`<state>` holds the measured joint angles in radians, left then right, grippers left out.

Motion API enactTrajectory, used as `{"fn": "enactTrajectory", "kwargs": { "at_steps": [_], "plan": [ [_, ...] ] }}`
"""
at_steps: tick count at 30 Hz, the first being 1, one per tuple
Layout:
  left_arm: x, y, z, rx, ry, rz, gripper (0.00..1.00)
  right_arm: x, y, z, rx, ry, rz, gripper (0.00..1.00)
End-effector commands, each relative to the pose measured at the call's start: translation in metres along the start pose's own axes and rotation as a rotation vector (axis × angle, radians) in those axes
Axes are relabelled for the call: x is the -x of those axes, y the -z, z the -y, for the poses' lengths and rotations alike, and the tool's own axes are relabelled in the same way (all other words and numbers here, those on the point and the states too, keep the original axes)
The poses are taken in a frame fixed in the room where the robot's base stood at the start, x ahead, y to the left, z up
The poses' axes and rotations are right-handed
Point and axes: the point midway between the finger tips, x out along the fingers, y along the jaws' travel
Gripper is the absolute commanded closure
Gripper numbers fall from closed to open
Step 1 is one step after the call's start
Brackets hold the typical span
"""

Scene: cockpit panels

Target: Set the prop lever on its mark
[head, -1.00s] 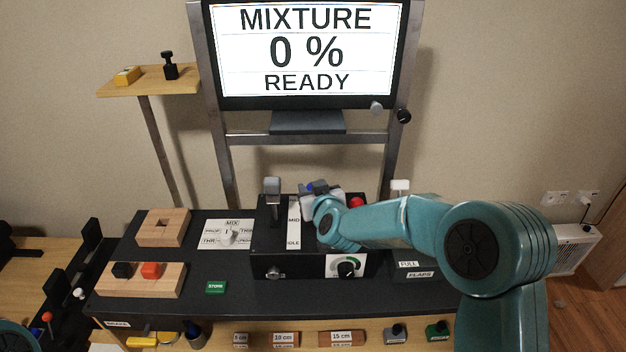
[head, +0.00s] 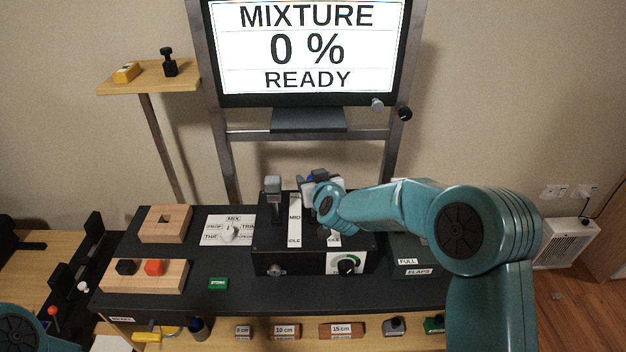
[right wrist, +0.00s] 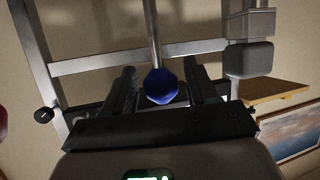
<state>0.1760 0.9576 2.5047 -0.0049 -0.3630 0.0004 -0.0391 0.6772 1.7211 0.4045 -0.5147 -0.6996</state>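The prop lever is most likely the one with the blue knob (right wrist: 161,86) on a thin metal rod. In the head view only a little blue (head: 317,176) shows past my right gripper (head: 322,182). In the right wrist view my right gripper (right wrist: 162,88) has one finger on each side of the knob, with a visible gap on both sides. The black lever box (head: 268,262) has a light strip marked MID and IDLE (head: 294,220). The lever's slot and its mark are hidden behind my right arm. My left gripper is out of view.
A grey-topped lever (head: 273,189) stands left of the strip; it also shows in the right wrist view (right wrist: 248,58). A red knob (right wrist: 2,125) is at that view's left edge. The screen (head: 308,48) reads MIXTURE 0 % READY.

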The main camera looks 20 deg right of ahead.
Motion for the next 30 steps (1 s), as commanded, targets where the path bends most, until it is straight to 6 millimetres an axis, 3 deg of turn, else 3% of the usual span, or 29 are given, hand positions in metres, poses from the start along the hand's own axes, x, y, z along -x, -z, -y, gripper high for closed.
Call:
{"fn": "enactTrajectory", "kwargs": {
  "at_steps": [9, 13, 24, 30],
  "plan": [
    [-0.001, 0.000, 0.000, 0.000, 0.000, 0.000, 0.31, 0.001, -0.001, 0.001, -0.003, 0.002, 0.003, 0.40],
    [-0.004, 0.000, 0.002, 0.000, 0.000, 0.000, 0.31, 0.014, -0.001, 0.000, -0.003, 0.002, 0.002, 0.40],
    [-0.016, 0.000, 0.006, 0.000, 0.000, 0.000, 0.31, 0.109, 0.000, 0.000, -0.003, 0.003, 0.000, 0.40],
    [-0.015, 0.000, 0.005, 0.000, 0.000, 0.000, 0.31, 0.148, 0.001, 0.000, -0.002, 0.002, 0.000, 0.40]
  ]
}}
